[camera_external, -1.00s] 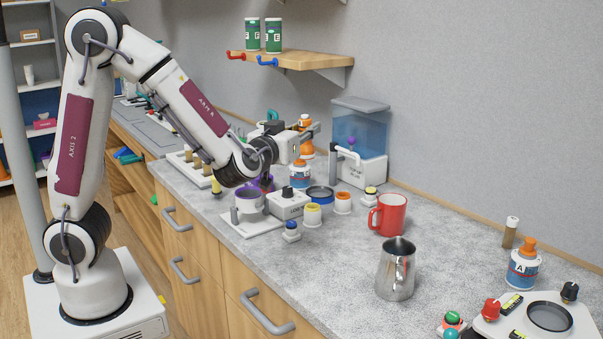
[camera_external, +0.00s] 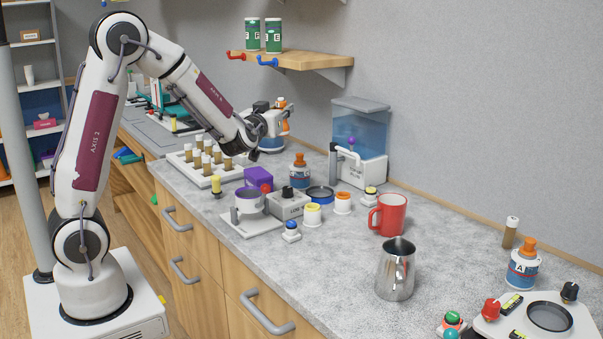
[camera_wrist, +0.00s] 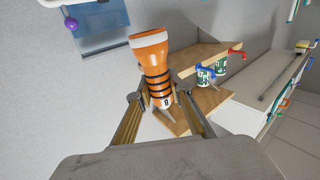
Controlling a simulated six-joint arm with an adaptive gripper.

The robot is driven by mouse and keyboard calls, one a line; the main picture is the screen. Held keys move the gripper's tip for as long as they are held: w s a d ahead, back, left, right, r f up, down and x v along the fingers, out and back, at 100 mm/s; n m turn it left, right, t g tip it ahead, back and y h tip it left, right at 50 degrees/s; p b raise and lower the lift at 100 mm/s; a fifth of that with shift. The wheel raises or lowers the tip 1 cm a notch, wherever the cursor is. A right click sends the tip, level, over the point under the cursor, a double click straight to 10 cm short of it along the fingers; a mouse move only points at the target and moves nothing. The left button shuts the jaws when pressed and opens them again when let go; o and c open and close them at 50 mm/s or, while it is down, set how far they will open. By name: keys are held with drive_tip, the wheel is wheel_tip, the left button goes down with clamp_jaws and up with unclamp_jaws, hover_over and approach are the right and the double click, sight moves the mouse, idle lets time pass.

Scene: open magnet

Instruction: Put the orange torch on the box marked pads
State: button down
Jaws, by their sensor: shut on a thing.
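In the external view my gripper (camera_external: 283,113) is raised above the back of the counter, and little of the torch can be made out there. No marking reading pads is legible in either view. A purple box (camera_external: 258,178) stands on the counter below my gripper; its face is too small to read.
A white cup machine (camera_external: 249,205), an orange-capped bottle (camera_external: 299,172) and a water tank (camera_external: 359,140) are nearby. A red mug (camera_external: 389,214) and metal jug (camera_external: 396,270) stand farther right. A wooden shelf (camera_external: 310,61) juts from the wall.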

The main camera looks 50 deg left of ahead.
drive_tip(key=a+n+g+y, duration=0.1)
drive_tip(key=a, duration=1.2)
hover_over(258, 172)
drive_tip(key=shift+d+f, duration=0.1)
drive_tip(key=shift+f, duration=2.65)
drive_tip(key=shift+f, duration=0.1)
drive_tip(key=shift+f, duration=2.8)
drive_tip(key=shift+f, duration=0.1)
drive_tip(key=shift+f, duration=2)
drive_tip(key=shift+f, duration=0.1)
